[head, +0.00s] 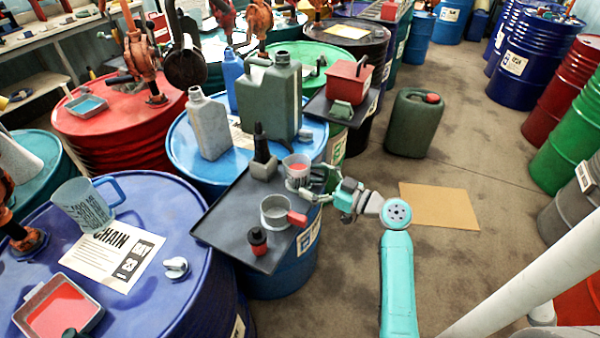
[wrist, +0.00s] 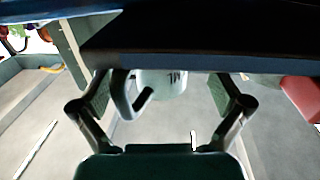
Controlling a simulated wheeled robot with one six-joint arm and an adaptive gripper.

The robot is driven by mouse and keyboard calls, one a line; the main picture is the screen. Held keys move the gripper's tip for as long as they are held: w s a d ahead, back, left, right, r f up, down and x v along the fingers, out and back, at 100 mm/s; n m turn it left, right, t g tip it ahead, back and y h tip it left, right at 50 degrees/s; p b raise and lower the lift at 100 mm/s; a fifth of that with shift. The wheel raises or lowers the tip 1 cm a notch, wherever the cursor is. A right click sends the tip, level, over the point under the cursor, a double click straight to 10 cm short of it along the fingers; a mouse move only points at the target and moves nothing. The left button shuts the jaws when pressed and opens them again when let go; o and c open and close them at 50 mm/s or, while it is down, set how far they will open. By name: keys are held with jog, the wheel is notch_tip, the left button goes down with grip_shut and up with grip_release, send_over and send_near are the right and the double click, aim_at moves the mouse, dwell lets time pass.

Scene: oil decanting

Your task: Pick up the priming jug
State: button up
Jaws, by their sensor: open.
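The priming jug (head: 296,163) appears to be the small pale jug with red contents at the back right of the dark tray (head: 222,232). My gripper (head: 316,180) is open beside it, on its right. In the wrist view the pale jug (wrist: 168,84), with dark lettering and a grey handle (wrist: 128,100), lies between the open fingers of my gripper (wrist: 165,95). There are gaps on both sides, and the handle is nearer the left finger. A dark edge hides part of the jug there.
A round metal pan (head: 275,211) with a red grip and a small red-and-black item (head: 258,240) share the tray. A black nozzle-shaped item (head: 262,152) stands behind. A green jerrycan (head: 270,98) stands on the blue drum. The floor around the cardboard (head: 440,205) is clear.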

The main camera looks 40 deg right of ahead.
jog(key=shift+x, duration=1.25)
jog(key=c, duration=1.4)
notch_tip(320, 180, up, 10)
